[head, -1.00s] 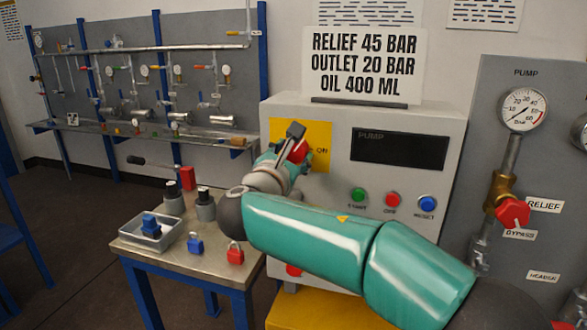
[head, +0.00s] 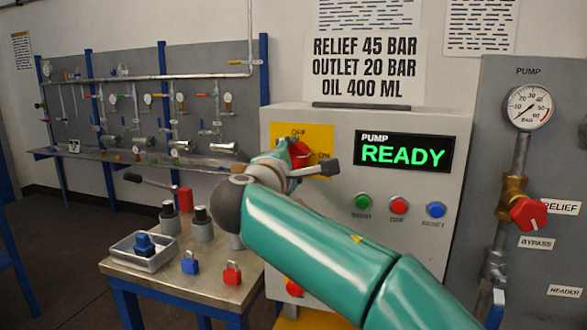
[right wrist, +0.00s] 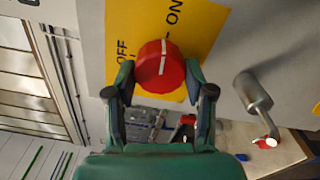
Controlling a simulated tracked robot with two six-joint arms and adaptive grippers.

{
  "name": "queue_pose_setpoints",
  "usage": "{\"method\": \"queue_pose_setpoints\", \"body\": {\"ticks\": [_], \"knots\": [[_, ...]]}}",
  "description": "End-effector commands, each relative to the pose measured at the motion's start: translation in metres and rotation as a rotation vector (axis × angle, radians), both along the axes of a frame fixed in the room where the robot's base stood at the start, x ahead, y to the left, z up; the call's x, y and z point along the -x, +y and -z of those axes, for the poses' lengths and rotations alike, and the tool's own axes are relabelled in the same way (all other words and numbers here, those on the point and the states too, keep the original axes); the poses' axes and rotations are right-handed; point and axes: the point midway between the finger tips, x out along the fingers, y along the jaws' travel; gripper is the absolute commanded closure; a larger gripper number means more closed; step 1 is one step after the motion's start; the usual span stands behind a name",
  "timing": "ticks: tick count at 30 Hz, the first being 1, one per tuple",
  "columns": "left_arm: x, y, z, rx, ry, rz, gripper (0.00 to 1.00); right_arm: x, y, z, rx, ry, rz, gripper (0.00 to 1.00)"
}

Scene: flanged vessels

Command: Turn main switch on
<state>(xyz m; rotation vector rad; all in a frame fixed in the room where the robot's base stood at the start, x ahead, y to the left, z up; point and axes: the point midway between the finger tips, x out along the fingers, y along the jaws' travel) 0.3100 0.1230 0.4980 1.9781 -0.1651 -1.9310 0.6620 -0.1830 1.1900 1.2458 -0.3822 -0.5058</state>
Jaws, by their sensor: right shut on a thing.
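The main switch is a red rotary knob (head: 299,150) on a yellow plate (head: 325,134) marked OFF and ON, at the upper left of the grey pump cabinet. My right gripper (head: 292,163) is at the knob, with its arm crossing in front of the cabinet. In the right wrist view, its two fingers (right wrist: 160,76) are closed on opposite sides of the knob (right wrist: 160,62), whose white line shows. The pump display (head: 403,153) is lit and reads READY in green. My left gripper is not in view.
Green (head: 363,202), red (head: 399,206) and blue (head: 436,210) buttons sit below the display. A metal table (head: 215,278) at left holds a tray (head: 135,262) and blue (head: 190,263) and red (head: 231,273) padlocks. A gauge (head: 529,107) and red valve handle (head: 527,213) are at right.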

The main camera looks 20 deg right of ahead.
Motion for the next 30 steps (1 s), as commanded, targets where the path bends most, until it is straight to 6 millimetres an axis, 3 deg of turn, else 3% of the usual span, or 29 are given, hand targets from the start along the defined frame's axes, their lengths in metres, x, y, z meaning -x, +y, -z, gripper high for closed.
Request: {"method": "queue_pose_setpoints", "body": {"ticks": [1,23,24,28,30], "knots": [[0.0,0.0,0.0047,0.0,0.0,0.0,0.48,-0.0001,-0.001,0.0066,-0.025,-0.005,0.006,0.82],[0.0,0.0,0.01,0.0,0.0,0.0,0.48,-0.0004,-0.0012,0.0064,-0.108,-0.058,0.007,0.82],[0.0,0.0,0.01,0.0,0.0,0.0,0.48,-0.0004,-0.0012,0.0064,-0.108,-0.058,0.007,0.44],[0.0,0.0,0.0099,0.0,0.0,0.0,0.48,-0.0004,-0.001,0.0054,-0.107,-0.06,0.007,0.22],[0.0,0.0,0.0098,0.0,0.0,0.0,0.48,-0.0002,-0.0009,0.0046,-0.106,-0.061,0.005,0.22]]}}
